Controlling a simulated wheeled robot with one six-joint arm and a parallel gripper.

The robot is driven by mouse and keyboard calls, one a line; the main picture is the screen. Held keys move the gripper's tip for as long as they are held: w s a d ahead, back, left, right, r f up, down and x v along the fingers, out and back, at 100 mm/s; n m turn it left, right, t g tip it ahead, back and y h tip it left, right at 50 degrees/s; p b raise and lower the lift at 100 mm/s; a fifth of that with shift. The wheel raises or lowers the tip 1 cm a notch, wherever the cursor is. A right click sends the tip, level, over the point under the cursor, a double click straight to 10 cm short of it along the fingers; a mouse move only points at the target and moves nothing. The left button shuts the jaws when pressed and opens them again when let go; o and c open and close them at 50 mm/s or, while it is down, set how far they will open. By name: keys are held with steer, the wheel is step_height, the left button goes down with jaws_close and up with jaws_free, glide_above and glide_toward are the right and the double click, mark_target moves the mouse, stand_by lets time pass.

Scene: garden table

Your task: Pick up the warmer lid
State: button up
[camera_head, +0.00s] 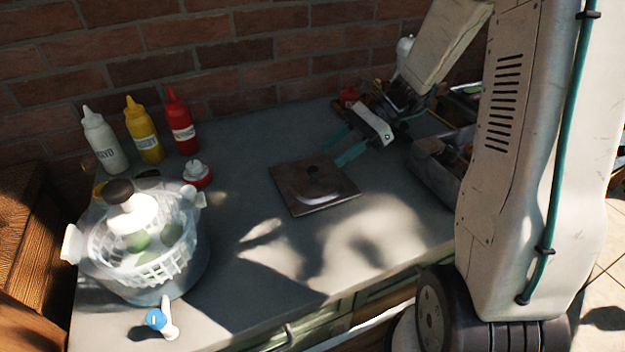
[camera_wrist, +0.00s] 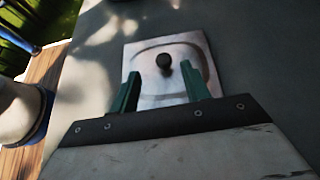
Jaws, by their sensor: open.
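The warmer lid (camera_head: 315,186) is a flat, dark square plate with a small black knob, lying on the grey table. In the wrist view the lid (camera_wrist: 180,52) looks silvery, with a rounded raised outline and the round black knob (camera_wrist: 164,61) near its middle. My gripper (camera_head: 338,146) is at the lid's back right in the head view, apart from the knob. In the wrist view my gripper (camera_wrist: 162,84) is open, its two green fingers pointing toward the lid, with the knob ahead of and between them. Nothing is between the fingers.
White, yellow and red squeeze bottles (camera_head: 181,124) stand by the brick wall. A salad spinner (camera_head: 150,245) fills the front left of the grey table (camera_head: 265,240). A grey box (camera_head: 440,163) with items stands right of the lid. Table in front of the lid is clear.

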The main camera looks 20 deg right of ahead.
mark_target(316, 167)
steer(key=shift+w+d+f+m, duration=0.1)
steer(key=shift+w+f+m, duration=0.15)
steer(key=shift+f+m, duration=0.1)
steer(key=shift+a+f, duration=0.2)
steer(key=shift+a, duration=0.05)
steer(key=x, duration=0.7)
jaws_close()
